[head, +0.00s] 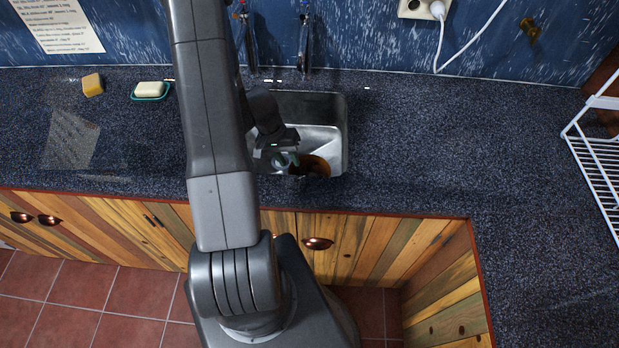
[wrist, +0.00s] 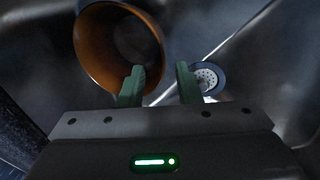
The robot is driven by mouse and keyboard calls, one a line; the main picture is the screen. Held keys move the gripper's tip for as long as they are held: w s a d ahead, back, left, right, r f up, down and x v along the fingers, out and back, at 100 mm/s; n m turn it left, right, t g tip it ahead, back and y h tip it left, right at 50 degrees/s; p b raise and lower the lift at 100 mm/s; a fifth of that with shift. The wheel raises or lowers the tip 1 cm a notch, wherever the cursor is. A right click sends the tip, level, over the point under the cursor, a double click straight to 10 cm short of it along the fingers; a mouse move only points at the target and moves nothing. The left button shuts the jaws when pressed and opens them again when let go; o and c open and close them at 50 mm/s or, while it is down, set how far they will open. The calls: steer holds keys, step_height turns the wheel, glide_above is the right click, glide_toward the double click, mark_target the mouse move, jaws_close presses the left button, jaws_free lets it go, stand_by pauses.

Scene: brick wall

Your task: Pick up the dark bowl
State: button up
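The dark bowl (wrist: 88,50) has an orange-brown wall and a dark inside. It sits in the metal sink (head: 335,120), tilted in the wrist view, and shows as a brown shape in the head view (head: 320,165). My gripper (wrist: 160,84) is open, with two green fingers. In the wrist view the left finger overlaps the bowl's opening and the right finger is outside it, with the near right rim between them. I cannot tell whether either finger touches the bowl. In the head view my gripper (head: 286,160) is down in the sink and hides part of the bowl.
A drain (wrist: 208,77) lies right of the fingers. Sink walls surround the gripper. Faucet taps (head: 305,45) stand behind. A soap dish (head: 150,96) and a yellow sponge (head: 93,84) lie left; a white rack (head: 595,160) stands far right. The counter right of the sink is clear.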

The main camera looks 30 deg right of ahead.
mark_target(294, 170)
steer(key=shift+x, duration=2.95)
jaws_close()
